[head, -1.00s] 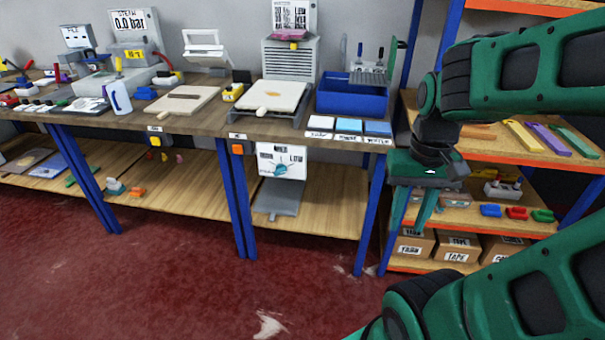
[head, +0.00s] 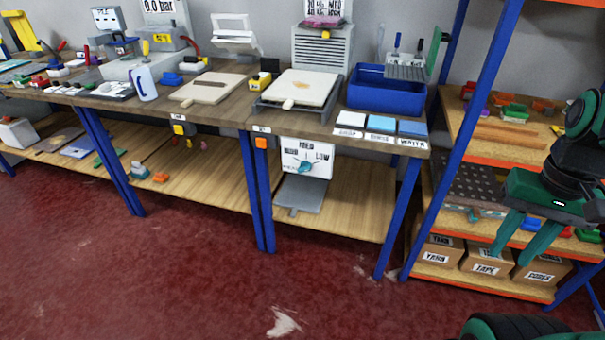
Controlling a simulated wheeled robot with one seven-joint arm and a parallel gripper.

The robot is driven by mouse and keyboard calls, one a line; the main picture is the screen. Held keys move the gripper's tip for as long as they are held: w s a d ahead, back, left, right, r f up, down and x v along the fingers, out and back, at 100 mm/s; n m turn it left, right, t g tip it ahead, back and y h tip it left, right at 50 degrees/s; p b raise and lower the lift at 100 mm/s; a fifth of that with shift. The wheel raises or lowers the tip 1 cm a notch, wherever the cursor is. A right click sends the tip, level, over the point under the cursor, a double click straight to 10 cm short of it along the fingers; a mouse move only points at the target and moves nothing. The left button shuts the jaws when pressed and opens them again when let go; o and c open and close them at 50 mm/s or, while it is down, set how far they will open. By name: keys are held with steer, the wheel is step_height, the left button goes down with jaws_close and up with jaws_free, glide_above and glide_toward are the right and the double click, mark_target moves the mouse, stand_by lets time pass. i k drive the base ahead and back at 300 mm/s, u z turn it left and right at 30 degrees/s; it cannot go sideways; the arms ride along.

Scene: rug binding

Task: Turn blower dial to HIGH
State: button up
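The blower dial is a small teal knob (head: 305,167) on a white panel (head: 319,173) under the front edge of the right-hand bench. The panel reads MED at the top and LOW at the right; the left label is too small to read surely. I cannot tell where the knob points. My gripper (head: 511,257) hangs fingers down at the right, in front of the shelf rack. It is well to the right of the dial and apart from it. Its two green fingers are spread with nothing between them.
The bench's blue legs (head: 401,215) stand right of the dial, and a grey plate (head: 302,194) lies on the lower shelf below it. The orange-edged rack (head: 480,287) holds labelled boxes near my gripper. The red floor (head: 200,290) before the bench is clear.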

mark_target(305, 166)
steer(key=z, duration=0.05)
steer(key=i, duration=1)
steer(key=u, duration=0.05)
